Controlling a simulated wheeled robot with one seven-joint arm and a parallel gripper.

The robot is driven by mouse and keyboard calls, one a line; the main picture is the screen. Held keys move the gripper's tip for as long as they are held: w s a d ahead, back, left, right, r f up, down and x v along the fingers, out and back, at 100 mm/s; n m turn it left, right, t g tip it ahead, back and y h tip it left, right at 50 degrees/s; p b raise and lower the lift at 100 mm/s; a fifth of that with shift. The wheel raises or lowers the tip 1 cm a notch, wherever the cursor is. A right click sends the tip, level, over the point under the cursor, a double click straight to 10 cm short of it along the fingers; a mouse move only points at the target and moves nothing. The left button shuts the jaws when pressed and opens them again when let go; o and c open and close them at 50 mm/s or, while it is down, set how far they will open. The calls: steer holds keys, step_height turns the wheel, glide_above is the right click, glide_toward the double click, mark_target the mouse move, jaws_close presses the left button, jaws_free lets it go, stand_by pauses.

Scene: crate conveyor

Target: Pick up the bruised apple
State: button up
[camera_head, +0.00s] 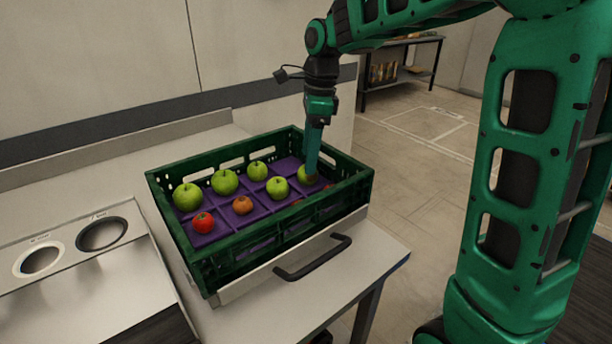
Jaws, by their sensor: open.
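A green crate (226,258) with a purple divided insert (262,208) holds several fruits on the worktop. My gripper (312,172) is open and points down into the crate's right back part, with its fingers at a green apple (304,178). That apple shows a brownish patch beside the fingers and is partly hidden by them. Whether the fingers touch it I cannot tell. Other green apples (225,182) sit to its left. A brownish-orange fruit (242,205) and a red fruit (203,222) lie in the front row.
The crate's front wall partly hides the front right cells. A black handle (313,258) sticks out in front of the crate. At the left is a panel with two round holes, one white-rimmed (22,263) and one black-rimmed (84,241). A shelf (402,68) stands far back.

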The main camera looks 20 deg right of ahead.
steer(key=shift+s+a+f, duration=0.1)
steer(key=shift+f, duration=0.8)
steer(key=shift+s+a+f, duration=0.1)
steer(key=shift+f, duration=0.75)
steer(key=c, duration=1.1)
steer(key=shift+c, duration=0.2)
steer(key=shift+r, duration=0.1)
steer(key=shift+r, duration=0.55)
step_height(320, 180, up, 2)
steer(key=shift+d+r, duration=0.1)
steer(key=shift+r, duration=0.15)
steer(key=s+a+r, duration=0.5)
steer(key=a+r, duration=0.2)
steer(key=a, duration=0.3)
steer(key=shift+s+a, duration=0.15)
steer(key=shift+s, duration=0.15)
